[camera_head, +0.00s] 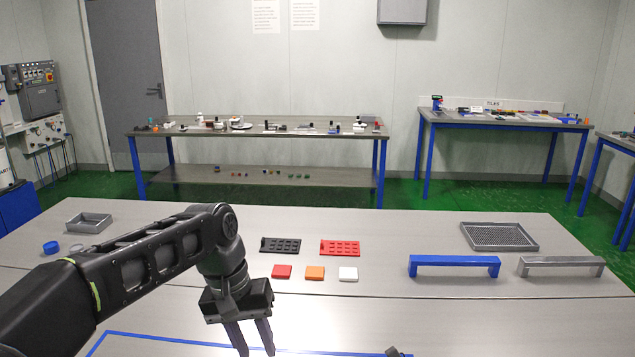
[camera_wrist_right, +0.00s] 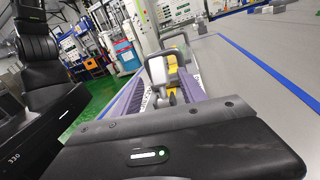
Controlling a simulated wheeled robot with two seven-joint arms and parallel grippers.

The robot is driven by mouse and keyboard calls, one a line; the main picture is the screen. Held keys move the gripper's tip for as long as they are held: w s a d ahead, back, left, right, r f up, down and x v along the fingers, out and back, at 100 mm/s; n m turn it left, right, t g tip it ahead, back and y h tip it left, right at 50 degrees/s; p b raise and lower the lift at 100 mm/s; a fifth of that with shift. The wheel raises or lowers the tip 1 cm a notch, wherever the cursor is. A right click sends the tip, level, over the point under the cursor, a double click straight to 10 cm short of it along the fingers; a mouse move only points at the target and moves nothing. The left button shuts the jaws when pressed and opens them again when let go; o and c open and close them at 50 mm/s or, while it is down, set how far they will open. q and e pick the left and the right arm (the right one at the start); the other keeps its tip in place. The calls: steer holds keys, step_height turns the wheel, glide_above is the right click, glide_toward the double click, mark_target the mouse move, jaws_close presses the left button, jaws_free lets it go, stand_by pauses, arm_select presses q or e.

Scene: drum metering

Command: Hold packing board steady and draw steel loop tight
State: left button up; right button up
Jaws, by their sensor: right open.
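My left gripper (camera_head: 252,338) hangs over the near table in the head view, its two dark fingers pointing down, apart and empty. My right gripper (camera_wrist_right: 172,75) is open in the right wrist view, beyond its dark wrist housing. A grey looped metal part (camera_wrist_right: 174,42) with yellow beside it shows there, between purple-grey sides with white labels. I cannot tell whether it is the steel loop or whether the gripper touches it. I cannot make out a packing board for certain in either view.
On the near table are a blue bar handle (camera_head: 454,262), a grey one (camera_head: 560,263), a mesh tray (camera_head: 499,236), black (camera_head: 280,245) and red (camera_head: 340,247) plates, small coloured blocks and a grey open box (camera_head: 88,222). Blue tape (camera_head: 150,337) marks the front.

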steer(key=d, duration=0.2)
steer(key=w+d, duration=0.1)
steer(key=d, duration=0.5)
steer(key=shift+w+d, duration=0.15)
